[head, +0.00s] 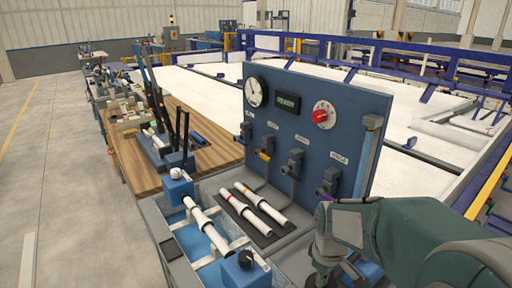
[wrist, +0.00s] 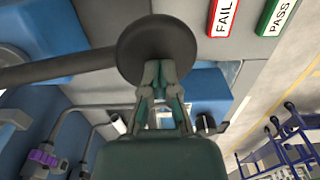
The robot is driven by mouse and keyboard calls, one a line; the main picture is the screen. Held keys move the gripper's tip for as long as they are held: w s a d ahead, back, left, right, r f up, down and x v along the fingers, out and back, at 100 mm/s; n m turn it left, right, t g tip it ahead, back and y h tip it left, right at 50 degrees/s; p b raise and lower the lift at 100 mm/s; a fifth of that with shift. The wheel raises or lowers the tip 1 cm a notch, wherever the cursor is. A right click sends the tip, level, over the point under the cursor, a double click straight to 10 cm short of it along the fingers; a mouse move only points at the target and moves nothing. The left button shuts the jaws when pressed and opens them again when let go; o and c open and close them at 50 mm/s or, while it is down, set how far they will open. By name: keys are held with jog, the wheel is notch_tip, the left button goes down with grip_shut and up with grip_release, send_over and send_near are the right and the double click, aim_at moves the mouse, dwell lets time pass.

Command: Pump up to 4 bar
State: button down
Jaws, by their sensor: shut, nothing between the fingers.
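A blue test panel (head: 325,110) stands at the centre of the head view. It carries a white round gauge (head: 255,92), whose reading is too small to make out, a small display with green text (head: 286,103) and a red knob (head: 323,114). In the wrist view, my gripper (wrist: 160,72) is shut with nothing between its fingers. Its fingertips are at the near edge of a dark round disc (wrist: 157,48); I cannot tell if they touch it. A dark bar (wrist: 60,68) runs left from the disc. In the head view, my gripper (head: 328,262) is low at right, before the panel.
Several valves (head: 295,160) line the panel's lower part. White pipes (head: 258,203) lie on a dark mat; another pipe (head: 208,225) sits between blue blocks. FAIL (wrist: 224,14) and PASS (wrist: 277,14) labels show at the top of the wrist view. A wooden bench (head: 145,160) stands left.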

jog(key=shift+f, duration=0.2)
notch_tip(320, 180, up, 9)
jog(key=shift+s+a+r, duration=0.15)
jog(key=shift+s+a, duration=0.1)
jog(key=shift+a, duration=0.1)
dwell(0.5)
jog(key=shift+r, duration=0.1)
notch_tip(320, 180, up, 6)
jog(key=shift+f, duration=0.1)
dwell(0.4)
